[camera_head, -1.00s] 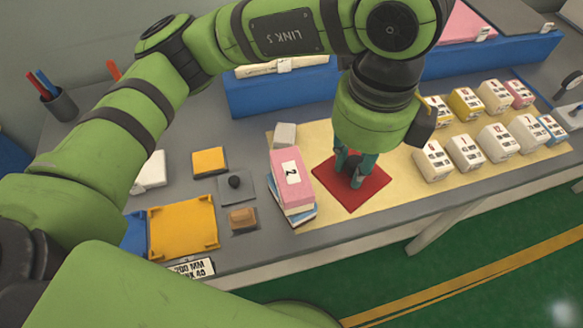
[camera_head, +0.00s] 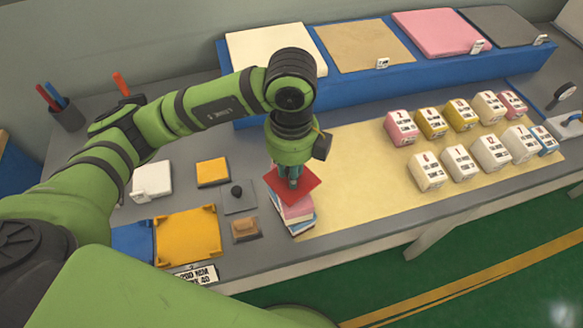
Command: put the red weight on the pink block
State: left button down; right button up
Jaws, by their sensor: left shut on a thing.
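The red weight (camera_head: 308,182) is a flat red square plate. My left gripper (camera_head: 291,182) is shut on it from above, with the fingers at its middle. The pink block (camera_head: 297,209) is the top of a small stack with white and blue layers. The red weight is over the pink block and hides most of its top. I cannot tell whether the two touch. My right gripper is not in view.
A pale yellow mat (camera_head: 350,195) covers the middle, with several labelled small blocks (camera_head: 427,171) at its right. A blue shelf (camera_head: 400,78) bearing coloured slabs runs behind. A yellow tray (camera_head: 187,236) and a brown block (camera_head: 245,228) lie left of the stack.

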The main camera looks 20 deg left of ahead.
pick_arm(q)
jog(key=shift+f, duration=0.5)
jog(key=shift+f, duration=0.1)
jog(key=shift+f, duration=0.15)
jog(key=c, duration=1.1)
grip_release()
jog(key=shift+o, duration=0.2)
